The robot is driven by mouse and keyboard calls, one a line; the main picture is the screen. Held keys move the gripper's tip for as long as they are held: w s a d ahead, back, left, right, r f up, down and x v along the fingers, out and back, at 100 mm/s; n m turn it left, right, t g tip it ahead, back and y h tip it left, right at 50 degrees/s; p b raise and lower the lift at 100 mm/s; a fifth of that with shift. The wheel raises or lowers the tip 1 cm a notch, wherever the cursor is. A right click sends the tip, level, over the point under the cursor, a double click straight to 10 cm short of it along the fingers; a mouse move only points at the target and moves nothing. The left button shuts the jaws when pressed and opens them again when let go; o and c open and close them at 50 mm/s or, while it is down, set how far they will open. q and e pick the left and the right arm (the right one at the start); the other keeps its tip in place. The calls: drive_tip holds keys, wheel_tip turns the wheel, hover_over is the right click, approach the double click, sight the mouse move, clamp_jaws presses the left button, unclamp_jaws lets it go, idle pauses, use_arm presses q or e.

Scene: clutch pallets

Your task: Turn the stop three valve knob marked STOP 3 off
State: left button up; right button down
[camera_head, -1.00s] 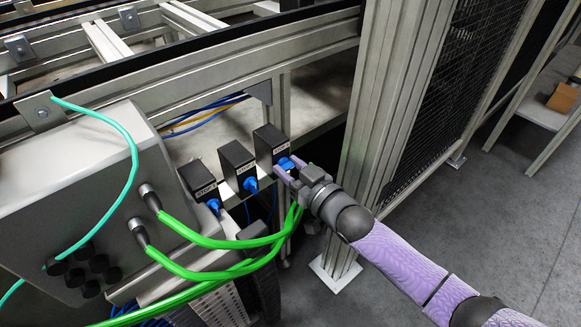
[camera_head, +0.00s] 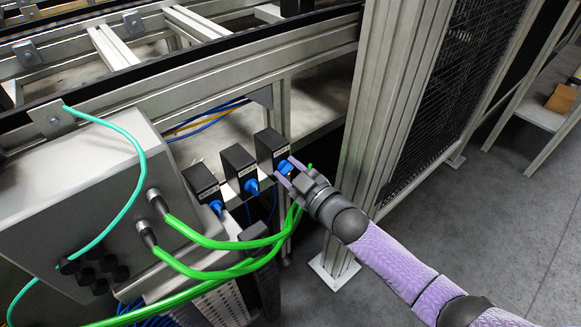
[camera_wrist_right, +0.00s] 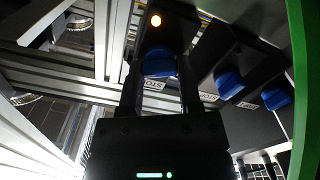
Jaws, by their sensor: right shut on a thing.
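Three black valve boxes stand in a row under the frame, each with a blue knob and a white label whose number I cannot read clearly. My right gripper (camera_head: 291,173) is at the rightmost box (camera_head: 270,146), with its fingers on either side of that box's blue knob (camera_head: 285,167). In the right wrist view this knob (camera_wrist_right: 159,64) sits between the two dark fingers, and the gripper is shut on it. The knob's exact angle is partly hidden by the fingers. My left gripper is not in view.
The middle knob (camera_head: 251,186) and left knob (camera_head: 216,207) are close by on the left. Green cables (camera_head: 205,241) run from a grey control box (camera_head: 75,190) and pass just below my right gripper. A metal post (camera_head: 378,130) stands close on the right.

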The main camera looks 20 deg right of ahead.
drive_tip(key=n, duration=0.2)
drive_tip(key=shift+n, duration=0.4)
drive_tip(key=n, duration=0.2)
drive_tip(key=shift+n+p, duration=0.35)
drive_tip(key=shift+n, duration=0.05)
drive_tip(key=n, duration=0.2)
drive_tip(key=shift+a+f+n, duration=0.1)
drive_tip(key=shift+f+n, duration=0.05)
drive_tip(key=shift+n, duration=0.15)
drive_tip(key=n, duration=0.3)
drive_tip(key=shift+s+f+n, duration=0.1)
drive_tip(key=shift+n, duration=0.3)
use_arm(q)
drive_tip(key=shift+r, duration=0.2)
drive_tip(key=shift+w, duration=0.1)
use_arm(e)
drive_tip(key=shift+n, duration=0.3)
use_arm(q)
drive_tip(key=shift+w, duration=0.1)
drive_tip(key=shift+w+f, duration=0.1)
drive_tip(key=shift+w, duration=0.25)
